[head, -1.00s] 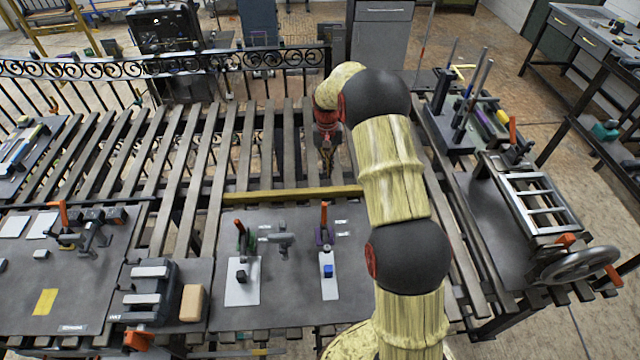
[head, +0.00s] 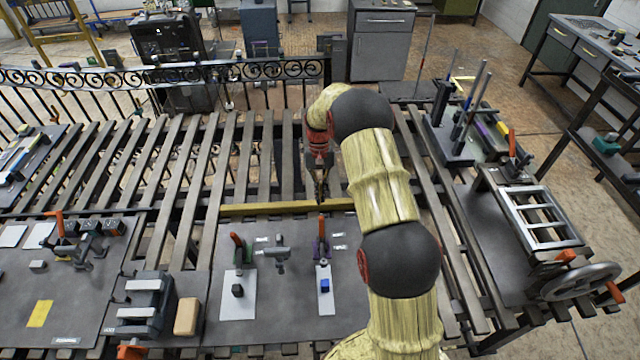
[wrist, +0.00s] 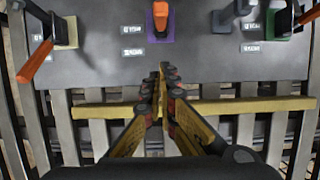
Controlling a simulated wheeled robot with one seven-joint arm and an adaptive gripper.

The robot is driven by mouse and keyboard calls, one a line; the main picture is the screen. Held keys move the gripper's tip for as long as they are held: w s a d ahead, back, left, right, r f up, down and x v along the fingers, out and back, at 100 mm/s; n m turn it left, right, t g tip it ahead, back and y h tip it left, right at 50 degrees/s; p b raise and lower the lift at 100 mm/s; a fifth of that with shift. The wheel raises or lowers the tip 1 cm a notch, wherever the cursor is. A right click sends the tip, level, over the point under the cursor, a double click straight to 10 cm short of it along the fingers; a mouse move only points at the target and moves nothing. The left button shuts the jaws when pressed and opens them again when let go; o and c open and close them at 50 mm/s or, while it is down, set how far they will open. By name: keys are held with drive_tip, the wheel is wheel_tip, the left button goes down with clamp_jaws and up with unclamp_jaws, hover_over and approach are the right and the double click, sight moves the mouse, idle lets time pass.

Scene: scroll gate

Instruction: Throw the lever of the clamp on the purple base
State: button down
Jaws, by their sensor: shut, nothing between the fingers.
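The clamp on the purple base (head: 321,248) stands on the dark plate, its orange lever (head: 322,229) upright. In the wrist view the purple base (wrist: 160,35) is at the top middle, and its orange lever (wrist: 160,14) points toward the camera. My gripper (head: 320,198) hangs just behind that lever, near the yellow bar. In the wrist view my gripper (wrist: 164,72) is shut, with its fingertips together and empty. A gap shows between the fingertips and the lever; I see no contact.
A similar clamp on a green base (head: 240,255) stands to the left, with a grey fixture (head: 280,254) between. Another orange-levered clamp (wrist: 58,32) is at the wrist view's left. A yellow bar (head: 265,208) borders the plate. A blue block (head: 325,285) lies in front.

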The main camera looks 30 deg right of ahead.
sight(323, 218)
drive_tip(key=s, duration=0.1)
drive_tip(key=s+a+f, duration=0.1)
drive_tip(key=s, duration=0.1)
drive_tip(key=s+f, duration=0.1)
drive_tip(key=shift+s+a+p, duration=0.15)
drive_tip(key=shift+a+p, duration=0.2)
drive_tip(key=shift+a, duration=0.05)
drive_tip(key=shift+r, duration=0.1)
drive_tip(key=shift+s+a+r+t+h+b, duration=0.2)
drive_tip(key=shift+s+a+t+b, duration=0.15)
drive_tip(key=shift+s, duration=0.35)
drive_tip(key=shift+s+a+r+t+h+b, duration=0.2)
drive_tip(key=shift+s+t, duration=0.25)
drive_tip(key=shift+s, duration=0.3)
drive_tip(key=shift+s+a+r+t+h+b, duration=0.1)
drive_tip(key=shift+s+a+r+t+b, duration=0.25)
drive_tip(key=shift+s, duration=0.35)
drive_tip(key=shift+f, duration=0.15)
